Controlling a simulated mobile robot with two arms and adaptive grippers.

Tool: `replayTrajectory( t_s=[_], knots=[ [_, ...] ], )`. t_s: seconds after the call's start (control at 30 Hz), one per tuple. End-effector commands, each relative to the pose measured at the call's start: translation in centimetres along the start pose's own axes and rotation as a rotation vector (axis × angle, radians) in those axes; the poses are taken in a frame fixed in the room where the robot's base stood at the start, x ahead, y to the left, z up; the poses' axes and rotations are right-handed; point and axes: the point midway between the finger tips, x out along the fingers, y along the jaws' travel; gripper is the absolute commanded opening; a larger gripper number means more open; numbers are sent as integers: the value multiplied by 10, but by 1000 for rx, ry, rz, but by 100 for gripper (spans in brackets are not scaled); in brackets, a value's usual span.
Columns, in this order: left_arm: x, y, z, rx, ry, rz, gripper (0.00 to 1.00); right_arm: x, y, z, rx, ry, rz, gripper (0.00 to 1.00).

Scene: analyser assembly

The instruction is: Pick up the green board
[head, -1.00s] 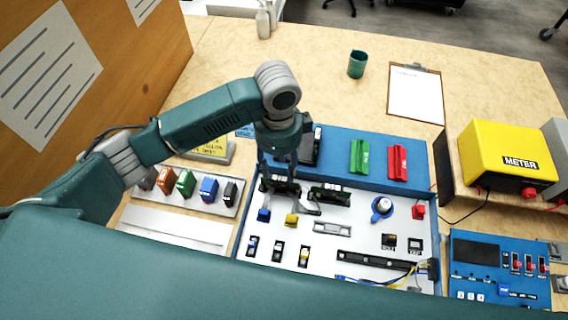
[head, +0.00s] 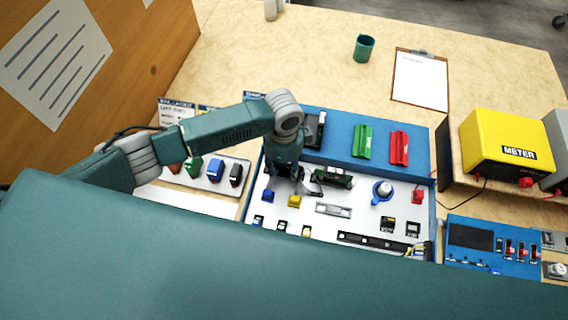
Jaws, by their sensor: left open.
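A small dark green board (head: 333,179) lies on the white panel of the blue-edged tray (head: 432,215), right of my left gripper. My left gripper (head: 290,192) points down over the panel's upper left part and is open. A dark part shows close behind its fingers; the gripper covers much of it, and I cannot tell whether they touch. A green block (head: 362,140) and a red block (head: 399,148) sit on the tray's blue back strip. My right gripper is not in view.
A yellow connector (head: 294,201), a silver bracket (head: 333,210) and a blue-ringed knob (head: 382,190) are on the panel. A rack of coloured blocks (head: 214,169) stands left. The yellow meter (head: 508,140) stands right.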

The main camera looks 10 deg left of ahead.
Motion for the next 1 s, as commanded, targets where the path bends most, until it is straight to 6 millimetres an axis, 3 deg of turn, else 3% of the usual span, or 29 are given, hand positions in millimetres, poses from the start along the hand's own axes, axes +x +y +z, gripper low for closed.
replayTrajectory(
  t_s=[0.1, 0.3, 0.33, 0.77, 0.87, 1.0],
  knots=[
    [0, 0, 0, 0, 0, 0, 43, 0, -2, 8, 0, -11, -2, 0],
    [0, 0, 0, 0, 0, 1, 3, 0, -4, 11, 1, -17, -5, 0],
    [0, 0, 0, 0, 0, 1, 0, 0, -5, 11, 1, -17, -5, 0],
    [-2, 0, 0, 0, 0, 0, 0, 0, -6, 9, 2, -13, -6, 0],
    [-10, -1, 0, -1, 1, 0, 0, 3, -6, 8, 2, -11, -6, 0],
    [-34, -2, 0, 0, 2, -4, 0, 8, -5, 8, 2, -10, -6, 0]
  ],
)
